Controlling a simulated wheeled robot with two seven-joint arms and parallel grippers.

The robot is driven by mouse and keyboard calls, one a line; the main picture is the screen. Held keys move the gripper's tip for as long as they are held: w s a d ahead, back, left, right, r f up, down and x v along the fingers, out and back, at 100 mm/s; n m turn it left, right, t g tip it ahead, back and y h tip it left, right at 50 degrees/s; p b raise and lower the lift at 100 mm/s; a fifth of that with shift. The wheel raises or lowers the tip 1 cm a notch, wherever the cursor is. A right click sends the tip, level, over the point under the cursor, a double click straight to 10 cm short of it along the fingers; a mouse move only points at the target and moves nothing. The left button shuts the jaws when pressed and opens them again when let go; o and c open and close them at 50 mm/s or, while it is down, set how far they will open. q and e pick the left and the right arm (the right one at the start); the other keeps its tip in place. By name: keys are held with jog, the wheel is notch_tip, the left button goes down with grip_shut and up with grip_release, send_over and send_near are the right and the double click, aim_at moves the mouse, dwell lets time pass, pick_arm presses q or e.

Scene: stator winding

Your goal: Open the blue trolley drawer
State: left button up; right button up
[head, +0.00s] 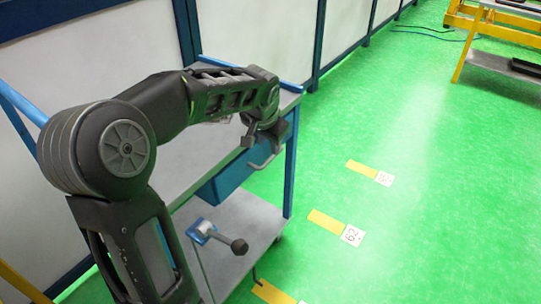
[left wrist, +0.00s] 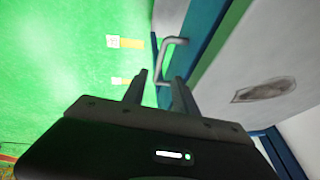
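The blue drawer (head: 238,172) sits under the grey top of the trolley (head: 190,160) and appears shut. Its grey bar handle (head: 266,161) sticks out from the front. My left gripper (head: 261,141) is at the drawer front, close above the handle. In the left wrist view the handle (left wrist: 168,50) is just ahead of the two fingertips of my left gripper (left wrist: 159,76). The blue drawer front (left wrist: 208,50) is on the right there. My right gripper is out of view.
The lower shelf (head: 240,215) of the trolley holds a blue-based part with a dark knob (head: 239,246). Green floor (head: 400,200) with yellow markers (head: 326,221) is open in front of the drawer. A yellow-framed bench (head: 490,40) stands far right.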

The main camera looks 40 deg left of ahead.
aim_at(271, 158)
pick_arm(q)
jog(key=shift+b+x, duration=0.35)
jog(key=shift+x, duration=3.65)
jog(key=shift+r, duration=0.1)
grip_shut()
jog(key=shift+d, duration=0.1)
